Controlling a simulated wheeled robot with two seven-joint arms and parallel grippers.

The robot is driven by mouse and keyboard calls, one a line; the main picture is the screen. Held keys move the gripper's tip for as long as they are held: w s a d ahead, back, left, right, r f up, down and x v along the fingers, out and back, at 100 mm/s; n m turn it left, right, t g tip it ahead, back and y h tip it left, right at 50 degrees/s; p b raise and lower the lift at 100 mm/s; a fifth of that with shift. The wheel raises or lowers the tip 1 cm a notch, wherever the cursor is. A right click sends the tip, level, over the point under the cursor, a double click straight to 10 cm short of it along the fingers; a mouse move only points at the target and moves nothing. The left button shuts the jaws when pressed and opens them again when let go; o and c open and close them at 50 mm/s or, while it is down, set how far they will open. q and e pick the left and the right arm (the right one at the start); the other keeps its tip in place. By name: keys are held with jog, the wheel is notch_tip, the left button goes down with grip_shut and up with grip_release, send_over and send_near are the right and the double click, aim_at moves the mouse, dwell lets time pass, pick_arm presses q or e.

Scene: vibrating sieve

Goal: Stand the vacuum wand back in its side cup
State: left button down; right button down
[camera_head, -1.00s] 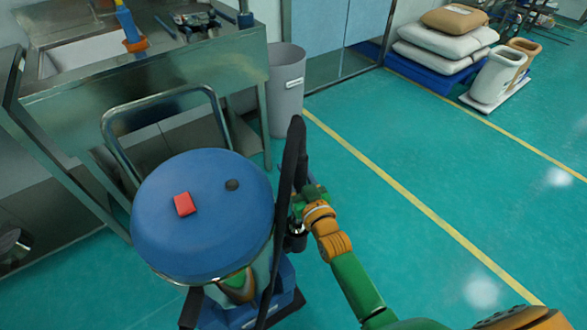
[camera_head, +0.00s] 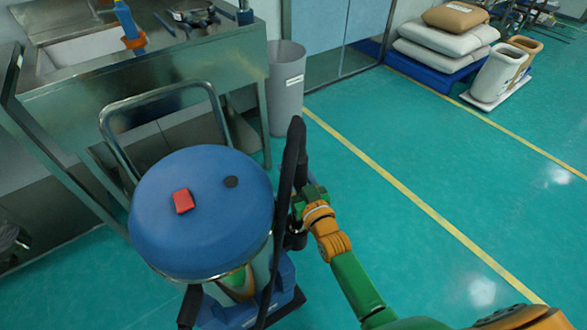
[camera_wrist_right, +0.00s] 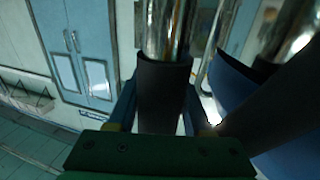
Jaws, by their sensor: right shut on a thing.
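The vacuum (camera_head: 205,225) has a round blue lid with a red switch and stands in the lower left of the head view. The vacuum wand (camera_head: 301,160) is upright at its right side, beside the thick black hose (camera_head: 289,175). My right gripper (camera_head: 304,196) is shut on the wand. In the right wrist view, the fingers (camera_wrist_right: 160,108) close around the wand's dark sleeve (camera_wrist_right: 163,85), with chrome tube (camera_wrist_right: 165,30) beyond it. A dark cup-like part (camera_head: 296,240) shows below the gripper; whether the wand's end is in it is hidden. My left gripper is out of view.
A steel sink bench (camera_head: 150,75) stands behind the vacuum. A grey bin (camera_head: 286,95) is beside it. Stacked sacks (camera_head: 445,45) and pale containers (camera_head: 500,70) are far right. The green floor (camera_head: 460,170) to the right is clear.

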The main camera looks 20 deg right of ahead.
jog(key=shift+f, duration=0.15)
dwell(0.4)
jog(key=shift+c, duration=1.2)
grip_release()
jog(key=s, duration=0.7)
jog(key=shift+d+p, duration=0.35)
jog(key=shift+p, duration=0.1)
